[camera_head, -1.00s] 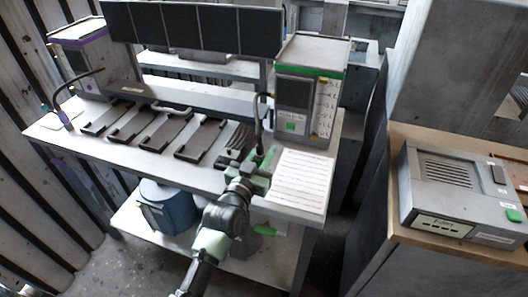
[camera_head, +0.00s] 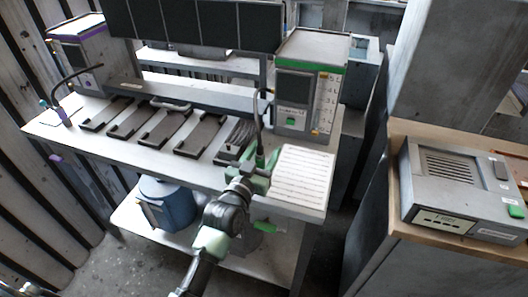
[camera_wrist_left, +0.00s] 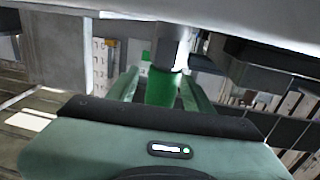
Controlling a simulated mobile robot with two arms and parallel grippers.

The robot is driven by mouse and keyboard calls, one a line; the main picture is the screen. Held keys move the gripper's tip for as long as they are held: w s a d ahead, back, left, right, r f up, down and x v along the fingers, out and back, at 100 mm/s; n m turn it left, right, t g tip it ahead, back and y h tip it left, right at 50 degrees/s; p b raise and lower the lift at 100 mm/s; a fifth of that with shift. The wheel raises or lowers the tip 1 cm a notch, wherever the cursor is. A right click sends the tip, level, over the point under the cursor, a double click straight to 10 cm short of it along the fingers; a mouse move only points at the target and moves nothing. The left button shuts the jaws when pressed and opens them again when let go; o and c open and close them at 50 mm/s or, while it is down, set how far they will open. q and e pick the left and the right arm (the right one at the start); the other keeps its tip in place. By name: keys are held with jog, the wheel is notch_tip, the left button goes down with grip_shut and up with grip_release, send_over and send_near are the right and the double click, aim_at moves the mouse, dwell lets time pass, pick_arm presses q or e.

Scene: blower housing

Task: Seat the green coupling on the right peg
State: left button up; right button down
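The green coupling (camera_head: 260,160) stands upright at the table's right front, on the end of a dark hose from the green-striped box. In the left wrist view the coupling (camera_wrist_left: 163,88) is between the two pale green fingers, with a grey metal part above it. My left gripper (camera_head: 259,164) reaches in from the front with its fingers on either side of the coupling. The fingers look spread, with a small gap on the left in the wrist view. The coupling's lower end is hidden by the gripper. I cannot make out the right peg. My right gripper is not in view.
The green-striped box (camera_head: 308,85) stands behind the gripper. A lined white sheet (camera_head: 303,173) lies to the right. Several dark brackets (camera_head: 155,128) lie to the left. A purple coupling (camera_head: 63,117) with a hose is at the far left. A blue container (camera_head: 168,204) is on the lower shelf.

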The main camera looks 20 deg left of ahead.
aim_at(258, 163)
pick_arm(q)
jog(key=shift+s+a+f, duration=0.1)
jog(key=shift+s+f, duration=0.05)
jog(key=shift+s, duration=0.35)
jog(key=s, duration=0.4)
jog(key=s+b, duration=0.1)
jog(key=s, duration=0.1)
jog(key=shift+s+a, duration=0.35)
jog(key=shift+s, duration=0.05)
